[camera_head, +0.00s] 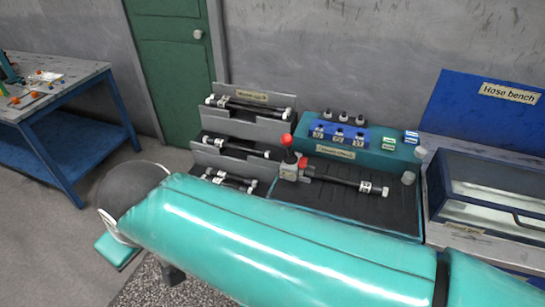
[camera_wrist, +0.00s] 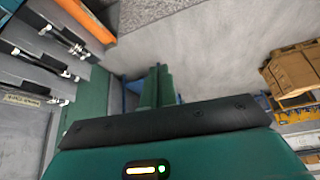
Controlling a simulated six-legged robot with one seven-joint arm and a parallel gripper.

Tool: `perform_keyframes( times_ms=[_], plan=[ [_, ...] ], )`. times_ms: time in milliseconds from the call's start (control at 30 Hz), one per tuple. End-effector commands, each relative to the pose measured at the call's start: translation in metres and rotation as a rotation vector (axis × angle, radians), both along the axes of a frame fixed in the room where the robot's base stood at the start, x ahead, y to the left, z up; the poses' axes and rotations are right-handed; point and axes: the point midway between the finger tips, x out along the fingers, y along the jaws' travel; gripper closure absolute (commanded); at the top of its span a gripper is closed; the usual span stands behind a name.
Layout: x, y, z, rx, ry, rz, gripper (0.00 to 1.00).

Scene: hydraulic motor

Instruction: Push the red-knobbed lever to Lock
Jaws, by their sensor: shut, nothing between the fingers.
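The lever with a red ball knob (camera_head: 287,140) stands nearly upright on a small light-grey block (camera_head: 289,171) at the left end of the bench with the dark mat. A red fitting and a black hose join the block's right side. No Lock marking is readable. My gripper (camera_wrist: 157,88) shows in the wrist view as two green fingers close together, shut and empty. The lever is not seen in the wrist view, and my gripper cannot be made out in the head view, so their distance cannot be told.
My teal arm crosses the front of the head view. Grey hose racks (camera_head: 245,128) stand left of the lever. A blue valve block (camera_head: 338,134) sits behind it. A glass-fronted case (camera_head: 490,200) stands right. A blue table (camera_head: 60,120) is far left. Open floor lies between table and racks.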

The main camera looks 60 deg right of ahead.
Motion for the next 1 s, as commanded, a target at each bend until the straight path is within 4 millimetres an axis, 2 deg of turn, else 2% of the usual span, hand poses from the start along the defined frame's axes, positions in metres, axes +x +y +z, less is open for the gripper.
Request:
perform_keyframes(
  times_ms=[433,567,767,1000],
  plan=[
    [0.000,0.000,0.000,-0.001,0.002,0.000,1.00],
    [0.001,-0.008,-0.010,-0.036,0.051,0.017,1.00],
    [0.000,-0.051,-0.055,-0.210,0.310,0.119,1.00],
    [-0.016,-0.122,-0.110,-0.442,0.756,0.343,1.00]
  ],
)
